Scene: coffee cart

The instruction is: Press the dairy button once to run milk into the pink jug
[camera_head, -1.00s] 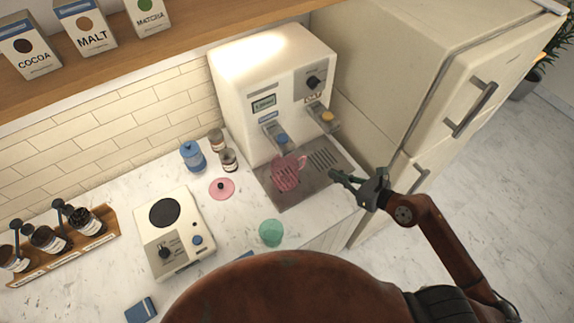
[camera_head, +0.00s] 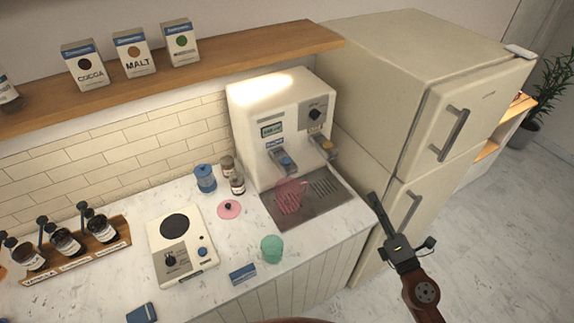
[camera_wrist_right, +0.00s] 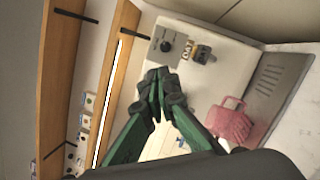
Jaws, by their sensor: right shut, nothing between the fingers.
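The white milk dispenser (camera_head: 270,95) stands on the counter. It has a spout with a blue button (camera_head: 286,161) on the left and one with a yellow button (camera_head: 328,145) on the right. The blue label is too small to read in the head view; an OAT label (camera_wrist_right: 187,52) shows in the right wrist view. The see-through pink jug (camera_head: 290,197) stands upright on the drip tray (camera_head: 325,200) below the blue-button spout; its contents cannot be told. My right gripper (camera_head: 374,198) is shut and empty, right of the tray, apart from the dispenser. My left gripper is out of view.
A cream fridge (camera_head: 385,80) stands right of the dispenser. On the counter are a green cup (camera_head: 271,249), a pink lid (camera_head: 229,209), a scale-like device (camera_head: 182,245) and several jars. A wooden shelf (camera_head: 200,75) with boxes runs above.

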